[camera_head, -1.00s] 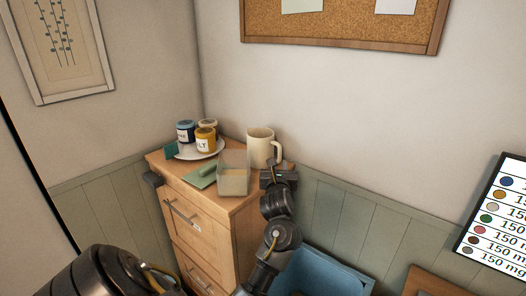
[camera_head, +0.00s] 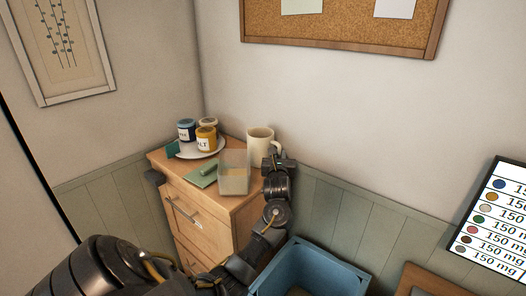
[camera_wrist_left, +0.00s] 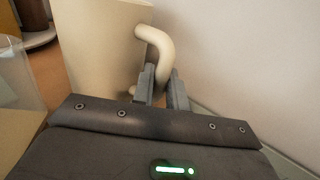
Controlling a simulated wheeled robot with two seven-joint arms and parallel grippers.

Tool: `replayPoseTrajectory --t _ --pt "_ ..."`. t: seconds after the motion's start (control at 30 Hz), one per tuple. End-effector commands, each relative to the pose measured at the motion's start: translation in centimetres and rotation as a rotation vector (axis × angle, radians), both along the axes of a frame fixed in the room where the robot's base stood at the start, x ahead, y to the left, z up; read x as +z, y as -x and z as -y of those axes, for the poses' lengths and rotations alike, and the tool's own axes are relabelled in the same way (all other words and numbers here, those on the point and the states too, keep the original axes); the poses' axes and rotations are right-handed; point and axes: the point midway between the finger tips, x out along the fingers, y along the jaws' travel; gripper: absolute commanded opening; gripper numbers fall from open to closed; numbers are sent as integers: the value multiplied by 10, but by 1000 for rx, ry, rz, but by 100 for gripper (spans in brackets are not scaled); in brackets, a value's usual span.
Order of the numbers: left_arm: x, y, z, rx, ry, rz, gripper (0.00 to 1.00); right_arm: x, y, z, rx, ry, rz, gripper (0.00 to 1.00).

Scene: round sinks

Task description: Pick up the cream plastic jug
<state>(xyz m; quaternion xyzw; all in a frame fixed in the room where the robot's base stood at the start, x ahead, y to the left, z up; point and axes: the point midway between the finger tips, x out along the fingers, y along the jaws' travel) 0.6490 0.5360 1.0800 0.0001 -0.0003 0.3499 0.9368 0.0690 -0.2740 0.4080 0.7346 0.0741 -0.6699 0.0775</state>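The cream plastic jug (camera_head: 259,149) stands upright at the back right of the wooden drawer unit's top, its handle facing right. My left gripper (camera_head: 274,163) is at the jug's right side. In the left wrist view the jug's wall (camera_wrist_left: 95,55) fills the upper left, and its curved handle (camera_wrist_left: 157,48) passes down between the two fingers of my left gripper (camera_wrist_left: 161,88). The fingers sit close on both sides of the handle and look shut on it. The lower handle is partly hidden by a finger. My right gripper is not in view.
A clear container (camera_head: 234,175) stands just in front of the jug. A plate (camera_head: 217,149) with several small jars and a green cloth (camera_head: 203,174) are to its left. The wall is close behind. A blue bin (camera_head: 318,268) stands right of the drawer unit (camera_head: 205,225).

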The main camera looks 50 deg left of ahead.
Motion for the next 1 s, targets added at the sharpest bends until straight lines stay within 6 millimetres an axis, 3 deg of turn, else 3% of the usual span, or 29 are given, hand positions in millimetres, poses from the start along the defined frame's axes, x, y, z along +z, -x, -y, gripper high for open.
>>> replayPoseTrajectory --t 0.1,1.0 --pt "0 0 0 0 0 0 0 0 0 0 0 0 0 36" --pt "-1 0 0 1 1 -2 0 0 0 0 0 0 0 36"
